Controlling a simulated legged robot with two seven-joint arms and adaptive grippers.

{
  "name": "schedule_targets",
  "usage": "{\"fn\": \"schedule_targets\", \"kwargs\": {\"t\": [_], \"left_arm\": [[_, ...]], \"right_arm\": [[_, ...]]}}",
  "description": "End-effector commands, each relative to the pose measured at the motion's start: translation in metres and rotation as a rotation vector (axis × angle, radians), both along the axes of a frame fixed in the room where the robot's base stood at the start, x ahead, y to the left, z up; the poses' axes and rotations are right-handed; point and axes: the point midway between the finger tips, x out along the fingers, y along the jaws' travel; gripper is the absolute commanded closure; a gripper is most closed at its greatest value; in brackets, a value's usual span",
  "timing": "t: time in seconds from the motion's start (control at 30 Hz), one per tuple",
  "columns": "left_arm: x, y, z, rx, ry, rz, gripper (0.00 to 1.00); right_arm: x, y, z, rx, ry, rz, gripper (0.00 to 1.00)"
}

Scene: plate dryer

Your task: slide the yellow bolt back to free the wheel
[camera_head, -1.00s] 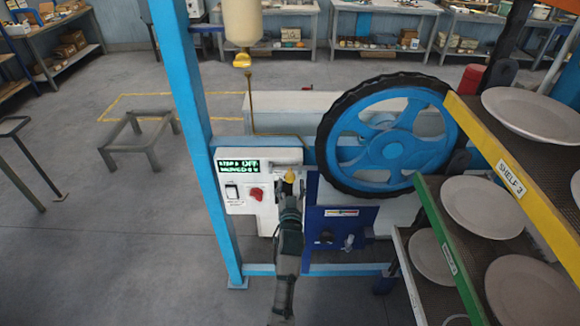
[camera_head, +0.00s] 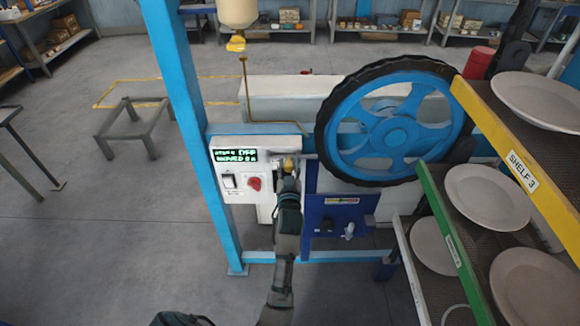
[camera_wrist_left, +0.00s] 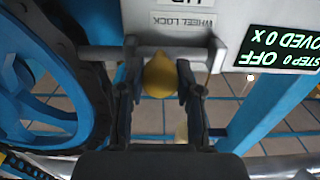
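The bolt's yellow knob (camera_wrist_left: 160,75) sits below the "WHEEL LOCK" label on the white panel. It also shows in the head view (camera_head: 289,163), partly hidden by my gripper. The bolt's grey rod (camera_wrist_left: 100,53) runs sideways, its left end close to the wheel's dark rim. The blue wheel (camera_head: 391,137) stands right of the panel in the head view and at the left in the wrist view (camera_wrist_left: 35,90). My left gripper (camera_wrist_left: 160,68) has one finger on each side of the knob, apparently with small gaps. My right gripper is out of view.
The white control panel (camera_head: 222,186) has a display reading "OFF", a switch and a red knob (camera_head: 254,183). A blue post (camera_head: 190,120) stands left of it. A plate rack with a yellow-edged shelf (camera_head: 520,168) stands close on the right. The floor at left is mostly clear.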

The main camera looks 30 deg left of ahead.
Motion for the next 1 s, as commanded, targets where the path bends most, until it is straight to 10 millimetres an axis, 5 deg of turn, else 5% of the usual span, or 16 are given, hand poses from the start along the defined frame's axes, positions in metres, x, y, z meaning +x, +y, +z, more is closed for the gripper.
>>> {"fn": "schedule_targets", "kwargs": {"t": [0.17,0.43,0.77,0.8,0.87,1.0], "left_arm": [[0.003,-0.004,0.0,-0.005,-0.004,-0.013,1.0],[-0.018,0.031,0.004,0.0,-0.001,-0.007,1.0],[-0.021,0.037,0.001,-0.001,-0.005,-0.007,1.0],[-0.021,0.037,0.001,-0.001,-0.005,-0.006,0.59],[-0.021,0.038,0.001,-0.001,-0.005,-0.006,0.44],[-0.021,0.037,0.001,-0.002,-0.005,-0.007,0.41]], "right_arm": [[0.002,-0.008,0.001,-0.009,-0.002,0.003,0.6],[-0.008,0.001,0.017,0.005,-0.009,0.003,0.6],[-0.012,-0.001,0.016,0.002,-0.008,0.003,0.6],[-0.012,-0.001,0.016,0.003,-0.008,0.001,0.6],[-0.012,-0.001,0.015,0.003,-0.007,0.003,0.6],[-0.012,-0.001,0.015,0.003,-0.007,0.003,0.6]]}}
